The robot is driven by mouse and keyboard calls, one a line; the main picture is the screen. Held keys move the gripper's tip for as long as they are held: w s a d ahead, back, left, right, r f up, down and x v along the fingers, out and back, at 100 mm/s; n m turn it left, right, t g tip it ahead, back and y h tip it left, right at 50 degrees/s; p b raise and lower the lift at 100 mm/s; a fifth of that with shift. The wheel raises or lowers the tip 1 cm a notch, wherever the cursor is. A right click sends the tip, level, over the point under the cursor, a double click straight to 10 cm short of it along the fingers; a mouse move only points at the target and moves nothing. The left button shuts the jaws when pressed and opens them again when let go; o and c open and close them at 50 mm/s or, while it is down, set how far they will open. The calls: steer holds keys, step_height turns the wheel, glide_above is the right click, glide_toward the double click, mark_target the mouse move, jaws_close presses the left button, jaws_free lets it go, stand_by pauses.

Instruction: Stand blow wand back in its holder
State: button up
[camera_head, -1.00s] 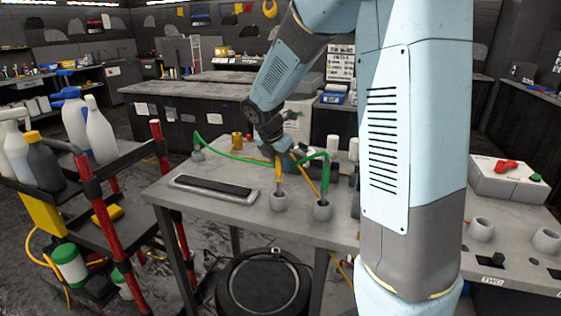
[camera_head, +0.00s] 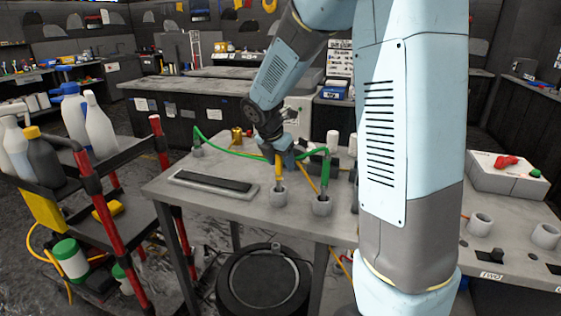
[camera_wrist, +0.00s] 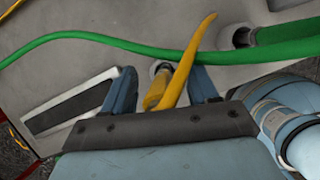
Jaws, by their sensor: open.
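The yellow blow wand (camera_head: 279,172) stands nearly upright with its lower end in a grey cup-shaped holder (camera_head: 279,198) on the workbench. My gripper (camera_head: 281,154) is at the wand's upper part, pointing down. In the wrist view the wand (camera_wrist: 156,93) lies between my two spread fingers (camera_wrist: 163,88), with a visible gap on each side. Its yellow hose curves up past the fingers, and the holder (camera_wrist: 160,67) shows just beyond. My gripper is open. How deep the wand sits in the holder is hidden.
Green hoses (camera_head: 228,154) run close behind my gripper to a second holder (camera_head: 322,206) at the right. A framed dark pad (camera_head: 214,184) lies on the bench at left. A cart with bottles (camera_head: 98,127) stands at the left; a red-handled box (camera_head: 507,178) is at the right.

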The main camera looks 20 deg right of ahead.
steer(key=v, duration=1.3)
steer(key=shift+r, duration=0.35)
steer(key=shift+s, duration=0.1)
steer(key=s+d+r+m+t+y, duration=0.1)
steer(key=s+d+m, duration=0.1)
steer(key=s+m, duration=1)
steer(key=s+d+m+t+y, duration=0.1)
steer(key=s+d+m+y, duration=0.1)
steer(key=s+m, duration=1.1)
steer(key=shift+s+d+r+m+t+y, duration=0.2)
steer(key=shift+d+r+m+t+y, duration=0.15)
steer(key=shift+d, duration=0.35)
steer(key=shift+c, duration=0.4)
